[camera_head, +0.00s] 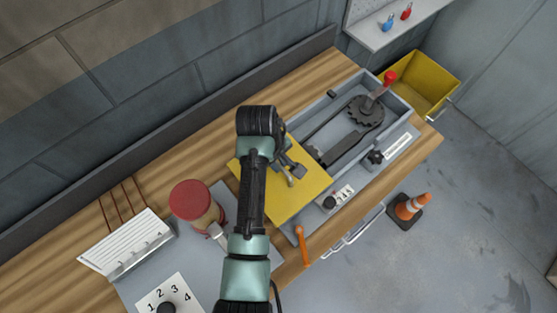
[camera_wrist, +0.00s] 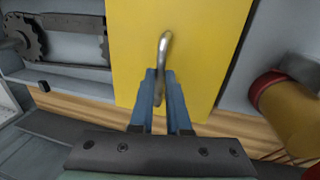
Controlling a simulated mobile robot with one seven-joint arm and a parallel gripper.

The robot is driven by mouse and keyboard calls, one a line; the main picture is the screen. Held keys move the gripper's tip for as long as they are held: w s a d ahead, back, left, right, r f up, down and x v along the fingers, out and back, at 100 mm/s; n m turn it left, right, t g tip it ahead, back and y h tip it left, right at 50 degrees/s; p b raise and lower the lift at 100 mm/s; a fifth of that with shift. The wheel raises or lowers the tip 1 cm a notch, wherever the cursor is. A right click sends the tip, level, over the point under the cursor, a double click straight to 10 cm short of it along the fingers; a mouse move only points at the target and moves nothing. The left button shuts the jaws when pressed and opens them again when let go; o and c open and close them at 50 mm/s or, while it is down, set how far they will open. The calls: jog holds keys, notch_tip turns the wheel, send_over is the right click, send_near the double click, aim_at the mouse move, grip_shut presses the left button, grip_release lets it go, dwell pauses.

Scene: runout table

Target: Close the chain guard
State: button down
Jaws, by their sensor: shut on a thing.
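The chain guard (camera_head: 308,196) is a flat yellow panel over the left part of the grey chain housing (camera_head: 397,98). It also fills the middle of the wrist view (camera_wrist: 215,40). A curved metal handle (camera_wrist: 163,42) stands on the guard. My gripper (camera_wrist: 158,88) is shut on this handle, with its blue fingers on both sides of it. In the head view my gripper (camera_head: 289,166) is over the guard, and my arm hides part of it. The dark sprocket and chain (camera_head: 364,112) lie uncovered in the right part of the housing; they also show left in the wrist view (camera_wrist: 28,42).
A red-topped cylinder (camera_head: 190,200), a white card rack (camera_head: 125,243) and a numbered plate (camera_head: 172,295) are left of my arm. A red-knobbed lever (camera_head: 389,77) rises at the housing's right end. An orange handle (camera_head: 301,243) is at the front. A cone (camera_head: 410,207) stands on the floor.

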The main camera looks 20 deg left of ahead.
dwell(0.3)
jog(key=w+d+b, duration=0.7)
jog(key=w+d, duration=0.3)
jog(key=w, duration=0.5)
jog(key=shift+w+r+b, duration=0.2)
jog(key=shift+b, duration=0.2)
jog(key=shift+d, duration=0.15)
jog(key=c, duration=0.9)
grip_release()
jog(key=shift+w+f, duration=0.15)
jog(key=r, duration=0.4)
jog(key=s+a+r+b, duration=0.1)
jog(key=r, duration=0.3)
jog(key=s+r, duration=0.1)
jog(key=r, duration=0.3)
jog(key=shift+s+a+r, duration=0.2)
jog(key=shift+r, duration=0.2)
jog(key=shift+w, duration=0.1)
